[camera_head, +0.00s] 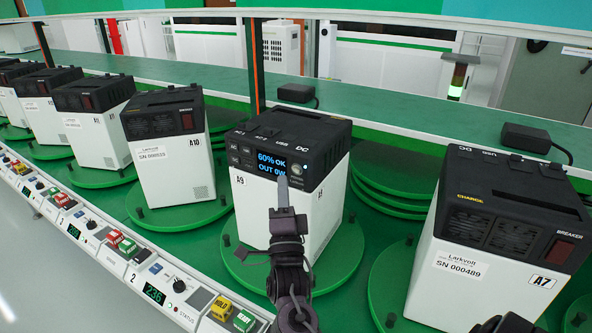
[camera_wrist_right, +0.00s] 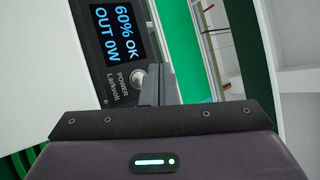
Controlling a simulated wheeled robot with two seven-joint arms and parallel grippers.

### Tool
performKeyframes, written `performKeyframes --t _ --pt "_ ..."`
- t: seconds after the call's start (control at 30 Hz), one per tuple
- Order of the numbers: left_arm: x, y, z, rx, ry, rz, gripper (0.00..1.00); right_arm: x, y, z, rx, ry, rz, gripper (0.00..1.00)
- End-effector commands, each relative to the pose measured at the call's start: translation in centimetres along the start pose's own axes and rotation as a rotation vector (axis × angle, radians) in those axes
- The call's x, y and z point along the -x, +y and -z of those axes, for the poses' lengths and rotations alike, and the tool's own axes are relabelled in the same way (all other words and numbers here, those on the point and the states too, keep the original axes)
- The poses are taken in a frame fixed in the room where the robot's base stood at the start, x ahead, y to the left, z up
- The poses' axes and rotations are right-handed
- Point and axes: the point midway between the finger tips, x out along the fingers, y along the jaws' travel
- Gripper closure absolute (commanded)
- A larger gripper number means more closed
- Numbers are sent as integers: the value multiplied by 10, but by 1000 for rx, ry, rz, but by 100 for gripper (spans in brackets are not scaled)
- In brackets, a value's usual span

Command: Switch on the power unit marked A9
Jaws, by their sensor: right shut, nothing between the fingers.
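The power unit marked A9 (camera_head: 262,215) stands on a green round turntable plate in the middle of the head view. Its front display (camera_head: 270,163) is lit and reads 60% OK, OUT 0W; the same display shows in the right wrist view (camera_wrist_right: 122,30). A round silver power button (camera_head: 296,170) sits right of the display, and shows beside the word POWER in the wrist view (camera_wrist_right: 139,78). My right gripper (camera_head: 283,186) is shut and empty, its fingertips close to the button. I cannot tell whether they touch it. My left gripper is not in view.
Unit A10 (camera_head: 168,160) stands to the left and unit A7 (camera_head: 465,270) to the right, each on a green plate. A console strip with buttons (camera_head: 155,293) runs along the front. A green shelf (camera_head: 400,105) behind holds black adapters (camera_head: 297,93).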

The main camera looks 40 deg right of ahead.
Motion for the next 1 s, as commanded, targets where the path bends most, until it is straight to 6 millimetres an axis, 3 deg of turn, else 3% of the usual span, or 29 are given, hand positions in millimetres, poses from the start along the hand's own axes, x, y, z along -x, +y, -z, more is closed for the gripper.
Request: performKeyframes --t 0.3,1.0 --pt "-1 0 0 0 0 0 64 16 -11 -11 1 0 -1 100" --pt "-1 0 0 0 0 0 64 16 -11 -12 1 -1 -1 100"
